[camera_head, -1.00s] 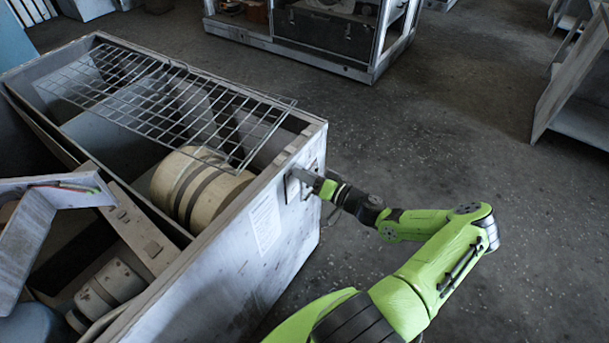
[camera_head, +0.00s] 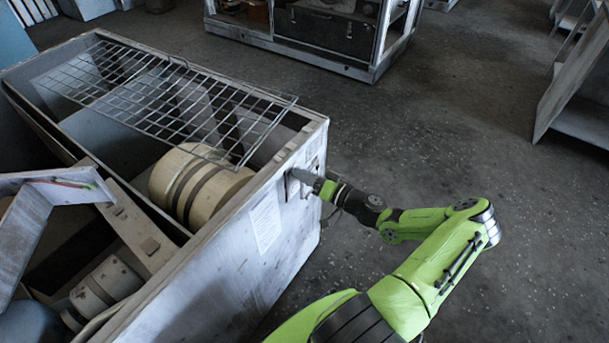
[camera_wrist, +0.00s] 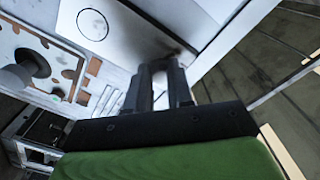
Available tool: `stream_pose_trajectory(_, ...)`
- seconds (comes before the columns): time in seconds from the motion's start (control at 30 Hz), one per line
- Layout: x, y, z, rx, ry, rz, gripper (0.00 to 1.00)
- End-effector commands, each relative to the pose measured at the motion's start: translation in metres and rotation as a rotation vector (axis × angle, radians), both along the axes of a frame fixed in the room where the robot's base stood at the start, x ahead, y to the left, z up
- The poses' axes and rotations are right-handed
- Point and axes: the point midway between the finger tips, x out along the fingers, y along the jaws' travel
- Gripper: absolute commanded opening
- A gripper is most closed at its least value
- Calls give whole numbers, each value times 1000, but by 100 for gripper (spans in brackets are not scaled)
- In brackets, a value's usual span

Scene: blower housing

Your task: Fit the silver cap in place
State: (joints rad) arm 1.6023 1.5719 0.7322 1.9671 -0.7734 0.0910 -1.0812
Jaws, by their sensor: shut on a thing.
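My gripper (camera_head: 308,178) is at the outer end wall of the blower housing (camera_head: 262,220). In the wrist view its two dark fingers (camera_wrist: 160,82) are close together, with their tips against a smooth silver-grey plate with a round mark. This plate (camera_wrist: 128,38) appears to be the silver cap; the fingers hide the exact grip. In the head view the fingers partly cover a small square area on the wall. I cannot tell whether the cap is seated or slightly off the wall.
A wire grille (camera_head: 165,98) lies across the housing's open top, above a cream drum (camera_head: 200,185). A paper label (camera_head: 265,220) is on the end wall. The floor (camera_head: 430,130) to the right is clear. A metal cabinet (camera_head: 320,35) stands at the back.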

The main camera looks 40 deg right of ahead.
Motion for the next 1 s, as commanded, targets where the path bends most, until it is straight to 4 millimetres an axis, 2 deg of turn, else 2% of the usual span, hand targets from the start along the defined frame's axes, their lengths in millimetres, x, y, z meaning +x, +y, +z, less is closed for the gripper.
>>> stream_pose_trajectory(0.43,3,1,-1,0,-7,1,0)
stream_pose_trajectory(0.47,3,1,-1,0,-6,1,26)
stream_pose_trajectory(0.6,3,1,-2,0,-4,1,48)
stream_pose_trajectory(0.63,2,1,-2,0,-4,1,51)
stream_pose_trajectory(0.83,2,1,-3,0,-2,1,51)
stream_pose_trajectory(1.0,2,1,-3,0,-1,0,77)
